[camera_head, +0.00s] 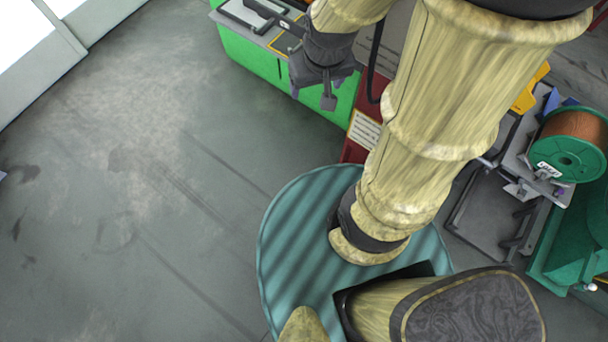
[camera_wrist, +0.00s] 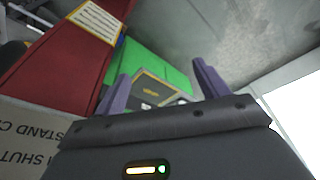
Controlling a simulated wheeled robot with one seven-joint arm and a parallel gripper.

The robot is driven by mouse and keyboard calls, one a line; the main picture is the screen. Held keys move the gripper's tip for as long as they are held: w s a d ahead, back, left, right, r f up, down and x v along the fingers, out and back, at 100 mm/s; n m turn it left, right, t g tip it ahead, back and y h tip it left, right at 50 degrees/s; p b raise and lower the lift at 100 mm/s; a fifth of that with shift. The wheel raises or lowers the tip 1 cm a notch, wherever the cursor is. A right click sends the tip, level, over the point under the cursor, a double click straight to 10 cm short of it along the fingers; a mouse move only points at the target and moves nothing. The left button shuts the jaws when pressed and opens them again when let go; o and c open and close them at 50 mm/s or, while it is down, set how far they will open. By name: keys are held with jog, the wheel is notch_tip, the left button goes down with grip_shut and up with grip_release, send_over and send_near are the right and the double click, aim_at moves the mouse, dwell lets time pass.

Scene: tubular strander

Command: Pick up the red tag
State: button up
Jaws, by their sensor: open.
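I cannot make out a red tag in either view. My gripper (camera_head: 312,96) is open and empty in the head view, pointing down in front of a green cabinet (camera_head: 245,52). In the wrist view the two purple-grey fingers of my gripper (camera_wrist: 160,72) stand wide apart. Between and beyond them are the green cabinet (camera_wrist: 137,62) and a dark panel with a yellow border (camera_wrist: 152,90). The panel's lower part is hidden by the gripper body.
A red housing (camera_head: 356,150) with a white label (camera_head: 366,129) stands right of the green cabinet, partly behind my arm. A pale sign (camera_wrist: 28,142) shows upside-down in the wrist view. A copper-wound spool (camera_head: 578,127) sits at the right. The floor (camera_head: 130,180) at the left is clear.

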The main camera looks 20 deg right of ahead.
jog(key=shift+o, duration=0.6)
jog(key=w+f+b, duration=0.3)
jog(key=f+b, duration=0.6)
jog(key=f, duration=0.5)
jog(key=w+f+n+b, duration=0.1)
jog(key=w+f+b, duration=0.2)
jog(key=f+b, duration=0.6)
jog(key=w+a+f+g+b, duration=0.1)
jog(key=w+f+b, duration=0.2)
jog(key=f+b, duration=0.6)
notch_tip(320, 180, down, 11)
jog(key=shift+w+f+n+b, duration=0.1)
jog(key=shift+w+n+b, duration=0.15)
jog(key=shift+n+b, duration=0.15)
notch_tip(320, 180, down, 47)
jog(key=n+g+b, duration=0.1)
jog(key=b, duration=2.4)
jog(key=shift+a+r+n+g+b, duration=0.2)
jog(key=shift+n+g+b, duration=0.1)
jog(key=shift+n, duration=0.1)
notch_tip(320, 180, down, 12)
jog(key=b, duration=0.7)
jog(key=shift+b, duration=0.3)
jog(key=shift+f, duration=0.1)
jog(key=f+b, duration=0.5)
jog(key=shift+w+d+f, duration=0.1)
jog(key=shift+w+d, duration=0.15)
jog(key=shift+d, duration=0.05)
